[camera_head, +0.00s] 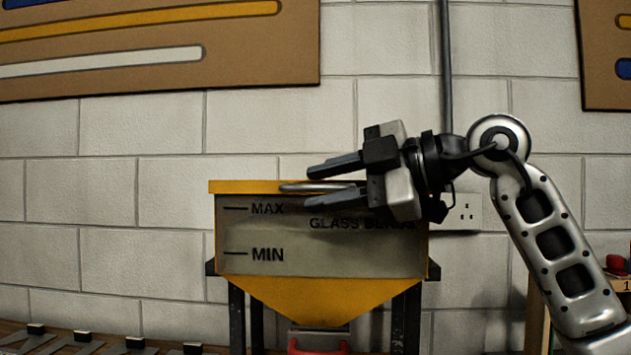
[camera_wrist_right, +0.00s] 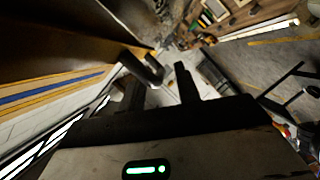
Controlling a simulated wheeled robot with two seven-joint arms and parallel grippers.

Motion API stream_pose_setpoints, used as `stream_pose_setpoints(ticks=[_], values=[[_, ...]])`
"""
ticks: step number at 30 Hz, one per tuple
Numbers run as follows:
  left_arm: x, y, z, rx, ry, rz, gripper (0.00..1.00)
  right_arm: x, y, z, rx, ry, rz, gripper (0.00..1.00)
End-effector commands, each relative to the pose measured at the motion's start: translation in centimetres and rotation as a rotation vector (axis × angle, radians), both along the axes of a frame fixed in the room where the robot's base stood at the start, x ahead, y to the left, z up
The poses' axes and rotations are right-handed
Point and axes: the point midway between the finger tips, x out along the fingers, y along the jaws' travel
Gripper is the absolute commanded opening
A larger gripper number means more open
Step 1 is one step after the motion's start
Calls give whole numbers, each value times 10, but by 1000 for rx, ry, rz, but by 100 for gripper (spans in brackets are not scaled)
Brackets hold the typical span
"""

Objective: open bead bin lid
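The bead bin (camera_head: 300,236) is a hopper with a grey front marked MAX and MIN and a yellow funnel below. Its yellow lid (camera_head: 243,187) lies flat on top and looks closed. A grey bar handle (camera_head: 293,187) runs along the lid's front edge. My right gripper (camera_head: 309,185) reaches in from the right, its fingers apart, one above the handle and one below in the picture. In the right wrist view the gripper (camera_wrist_right: 158,85) shows two dark fingers with a curved dark bar (camera_wrist_right: 150,68) near their tips. I cannot tell whether they touch it. My left gripper is out of view.
A block wall stands behind the bin, with a brown striped board (camera_head: 160,75) at upper left and a vertical pipe (camera_head: 447,60). A socket (camera_head: 467,211) is behind my right wrist. A red object (camera_head: 317,346) sits under the funnel. Several metal pieces lie at lower left.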

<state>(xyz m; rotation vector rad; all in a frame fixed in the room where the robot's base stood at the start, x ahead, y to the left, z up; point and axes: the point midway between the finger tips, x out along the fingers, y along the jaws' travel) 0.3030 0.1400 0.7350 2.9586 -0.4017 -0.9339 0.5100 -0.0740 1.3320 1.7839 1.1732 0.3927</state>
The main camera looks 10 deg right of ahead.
Motion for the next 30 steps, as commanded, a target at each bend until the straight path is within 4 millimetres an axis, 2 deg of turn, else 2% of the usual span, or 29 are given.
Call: stream_pose_setpoints(ticks=[6, 14, 15, 18, 25, 30], values=[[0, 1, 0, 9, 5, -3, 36, 8, 14, -4, 0, 1, 1, 33], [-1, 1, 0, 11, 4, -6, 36, 9, 15, -4, 0, 0, 0, 33], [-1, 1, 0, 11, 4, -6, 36, 9, 15, -4, 0, 0, 0, 30], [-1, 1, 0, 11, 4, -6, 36, 9, 15, -4, 0, 0, 0, 2], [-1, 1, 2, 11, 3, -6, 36, 9, 15, -2, 0, 0, 0, 0], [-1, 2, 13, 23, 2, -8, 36, 9, 15, 13, -1, -2, -1, 0]])
